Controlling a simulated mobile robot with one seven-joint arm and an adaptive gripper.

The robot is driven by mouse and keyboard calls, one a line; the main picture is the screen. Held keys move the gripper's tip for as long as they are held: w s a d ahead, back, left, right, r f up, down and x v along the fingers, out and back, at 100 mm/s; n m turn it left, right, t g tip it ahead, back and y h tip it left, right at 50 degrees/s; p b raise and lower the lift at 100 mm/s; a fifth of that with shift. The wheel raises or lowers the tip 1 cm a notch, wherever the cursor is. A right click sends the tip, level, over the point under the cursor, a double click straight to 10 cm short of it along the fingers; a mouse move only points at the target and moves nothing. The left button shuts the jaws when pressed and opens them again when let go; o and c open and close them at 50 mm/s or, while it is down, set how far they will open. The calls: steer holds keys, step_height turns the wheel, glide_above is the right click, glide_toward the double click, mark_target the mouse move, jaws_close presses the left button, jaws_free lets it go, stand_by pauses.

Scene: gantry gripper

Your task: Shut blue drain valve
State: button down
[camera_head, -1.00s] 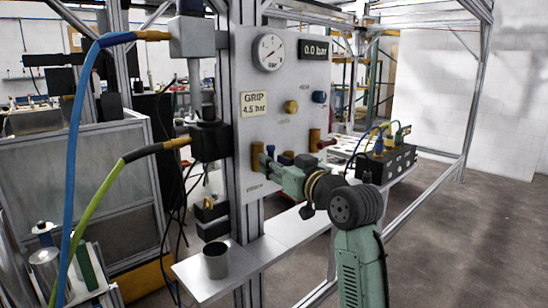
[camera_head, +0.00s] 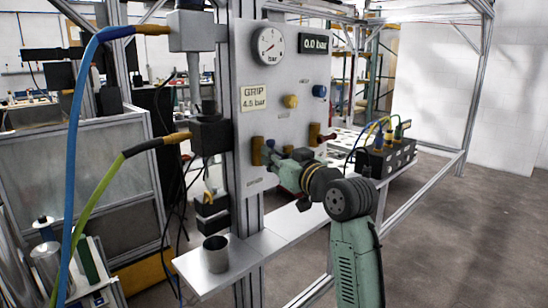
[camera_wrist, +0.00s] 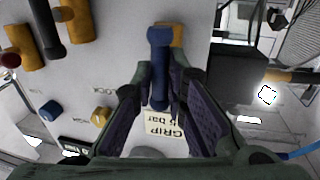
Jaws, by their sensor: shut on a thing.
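The blue drain valve handle (camera_wrist: 158,62) stands between my fingertips in the wrist view, in front of a brass valve body (camera_wrist: 177,36). My gripper (camera_wrist: 160,84) is closed around the handle, a purple-padded finger on each side. In the head view the brass body (camera_head: 257,151) is at the lower left of the grey panel (camera_head: 285,112), and my gripper (camera_head: 276,158) reaches it from the right. Only a little of the blue handle (camera_head: 270,144) shows there. The handle's exact turn angle is hard to tell.
A second brass valve (camera_head: 314,134) with a red handle end is close right of my gripper. A yellow knob (camera_head: 290,101) and blue knob (camera_head: 319,91) are above. A metal cup (camera_head: 215,254) stands on the shelf (camera_head: 262,243) below. The gauge (camera_head: 269,44) is above.

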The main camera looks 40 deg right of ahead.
steer(key=shift+r, duration=0.1)
stand_by(0.4)
steer(key=shift+d+m+g+y+p, duration=0.1)
steer(key=shift+m+g+y+p, duration=0.6)
steer(key=shift+m, duration=1.9)
steer(key=shift+d+m+t+y+p, duration=0.1)
steer(key=shift+m+y+p, duration=0.35)
steer(key=shift+m+p, duration=1.5)
steer(key=shift+d+m+g+y+p, duration=0.1)
steer(key=shift+m+g+y+p, duration=0.3)
steer(key=shift+m, duration=2.85)
steer(key=c, duration=1.6)
jaws_free()
steer(key=shift+y, duration=0.25)
steer(key=a+v, duration=0.1)
steer(key=v, duration=1.1)
steer(key=shift+d, duration=0.45)
